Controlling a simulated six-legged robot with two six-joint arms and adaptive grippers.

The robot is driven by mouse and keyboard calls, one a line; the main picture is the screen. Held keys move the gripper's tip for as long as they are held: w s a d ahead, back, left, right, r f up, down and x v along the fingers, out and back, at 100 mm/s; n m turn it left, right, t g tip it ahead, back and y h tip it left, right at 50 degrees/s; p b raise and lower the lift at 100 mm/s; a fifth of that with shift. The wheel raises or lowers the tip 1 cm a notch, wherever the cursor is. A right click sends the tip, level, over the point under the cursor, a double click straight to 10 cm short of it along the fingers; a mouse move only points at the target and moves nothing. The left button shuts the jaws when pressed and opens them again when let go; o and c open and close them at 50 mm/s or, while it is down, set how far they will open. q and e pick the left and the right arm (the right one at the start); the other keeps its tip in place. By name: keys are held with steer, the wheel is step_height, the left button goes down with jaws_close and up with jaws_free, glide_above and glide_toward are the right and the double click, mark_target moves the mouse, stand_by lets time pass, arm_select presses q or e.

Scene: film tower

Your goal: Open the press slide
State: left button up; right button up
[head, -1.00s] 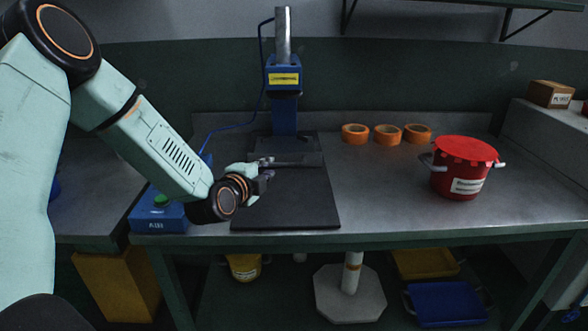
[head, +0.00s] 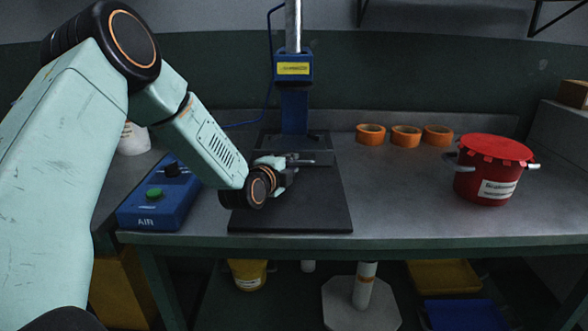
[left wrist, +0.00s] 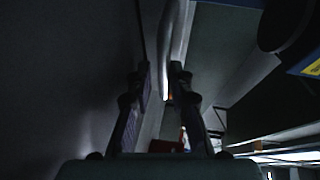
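The press has a blue column (head: 294,112), a bright metal cylinder on top (head: 293,25) and a dark base plate (head: 320,205). A grey metal piece (head: 303,161) low at the column's front looks like its slide; the small parts are hard to separate. My left gripper (head: 291,168) is low over the plate, at the near left end of that piece; I cannot tell if they touch. In the left wrist view its two dark fingers (left wrist: 160,80) stand apart, with a pale bar (left wrist: 175,35) beyond or between their tips. My right gripper is not in view.
A blue AIR box (head: 160,193) with a green button is left of the plate. Several orange rings (head: 405,135) stand at the back. A red lidded pot (head: 490,170) is at right. The bench between plate and pot is clear.

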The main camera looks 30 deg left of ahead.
arm_select(q)
steer(key=shift+w+f, duration=0.1)
steer(key=shift+w, duration=0.35)
steer(key=shift+w+d+r, duration=0.15)
steer(key=shift+r, duration=0.15)
steer(key=shift+w+f, duration=0.2)
steer(key=shift+f, duration=0.05)
steer(key=shift+r, duration=0.15)
jaws_close()
